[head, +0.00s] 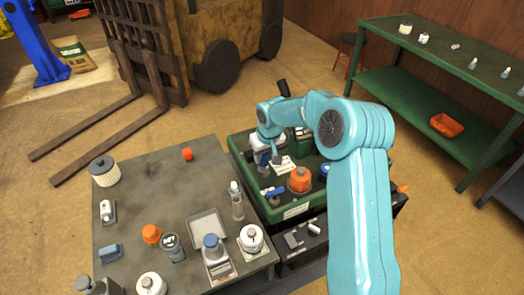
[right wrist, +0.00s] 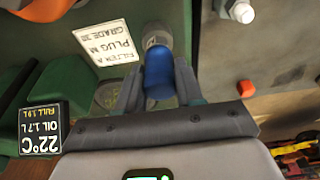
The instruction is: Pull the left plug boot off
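The left plug boot is a blue cap (right wrist: 158,75) on a grey fitting, beside a white label on the green mower deck. In the right wrist view it sits between the two grey fingers of my right gripper (right wrist: 160,88), which appear to touch it on both sides. In the head view the boot (head: 263,160) is small and partly covered by my teal right gripper (head: 268,158), which reaches over the left part of the green mower (head: 240,165). The boot still appears seated on its fitting. My left gripper is not in view.
An orange cap (head: 300,180) and another blue cap (head: 325,169) stand on the mower to the right. A grey table (head: 135,215) on the left holds several bottles, caps and a tray (head: 208,228). A green shelf bench (head: 430,60) stands at the back right.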

